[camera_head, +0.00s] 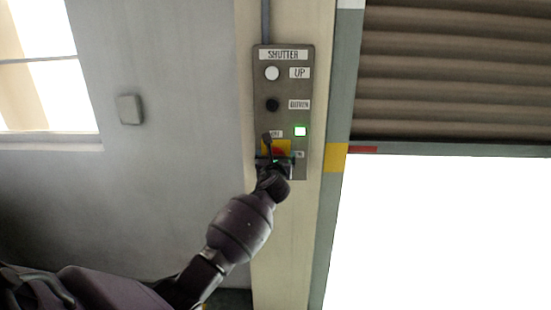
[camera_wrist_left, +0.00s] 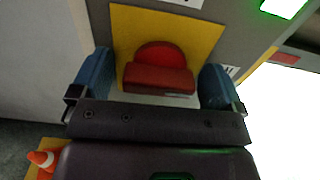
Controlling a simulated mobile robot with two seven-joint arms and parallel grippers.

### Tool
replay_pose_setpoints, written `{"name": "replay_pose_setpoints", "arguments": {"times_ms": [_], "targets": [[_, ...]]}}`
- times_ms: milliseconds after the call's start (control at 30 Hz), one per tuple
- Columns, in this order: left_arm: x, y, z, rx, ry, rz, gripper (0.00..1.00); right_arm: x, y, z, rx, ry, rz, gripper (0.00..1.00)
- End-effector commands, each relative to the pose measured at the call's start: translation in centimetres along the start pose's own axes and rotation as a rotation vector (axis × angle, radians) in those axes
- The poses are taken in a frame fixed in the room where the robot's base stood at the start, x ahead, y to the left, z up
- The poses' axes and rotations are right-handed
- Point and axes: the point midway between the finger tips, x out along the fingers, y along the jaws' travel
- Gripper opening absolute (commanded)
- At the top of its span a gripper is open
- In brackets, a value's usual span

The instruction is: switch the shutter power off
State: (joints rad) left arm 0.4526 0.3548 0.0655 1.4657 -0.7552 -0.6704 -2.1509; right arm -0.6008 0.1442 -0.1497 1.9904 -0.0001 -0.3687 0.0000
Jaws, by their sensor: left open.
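The shutter control panel (camera_head: 282,100) is a grey plate on a cream post, with a white UP button (camera_head: 272,73), a black DOWN button (camera_head: 272,105) and a lit, green-edged white lamp (camera_head: 300,131). Low on it is a red rotary switch (camera_wrist_left: 160,72) on a yellow plate (camera_wrist_left: 206,42). In the left wrist view its grip bar lies roughly crosswise between the two blue fingers. My left gripper (camera_head: 275,159) is open in front of the switch, one finger on each side. A gap shows on both sides of the knob. In the head view my gripper hides much of the switch and its labels.
A ribbed shutter (camera_head: 455,70) is partly raised at the right, with a bright opening below. A small wall box (camera_head: 130,109) and a window (camera_head: 45,75) are at the left. An orange cone (camera_wrist_left: 42,160) shows low in the left wrist view.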

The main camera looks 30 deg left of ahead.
Motion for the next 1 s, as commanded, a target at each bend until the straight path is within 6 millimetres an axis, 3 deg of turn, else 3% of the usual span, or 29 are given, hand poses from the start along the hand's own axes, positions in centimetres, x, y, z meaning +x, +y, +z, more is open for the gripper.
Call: {"name": "replay_pose_setpoints", "arguments": {"times_ms": [67, 367, 667, 1000], "targets": [[0.0, 0.0, 0.0, 0.000, 0.000, 0.000, 0.91, -0.1, 0.0, 0.2, 0.001, -0.005, 0.001, 0.45], [0.0, 0.0, 0.0, 0.000, 0.000, 0.000, 0.45, -0.3, 0.0, 0.5, 0.001, -0.009, 0.002, 0.45], [0.0, 0.0, 0.0, -0.035, 0.000, 0.000, 0.44, 0.0, 0.0, -0.3, 0.000, 0.003, 0.000, 0.45], [0.0, 0.1, 0.0, -0.251, 0.001, 0.001, 0.44, -0.1, -0.1, -1.3, 0.002, 0.013, -0.001, 0.45]]}}
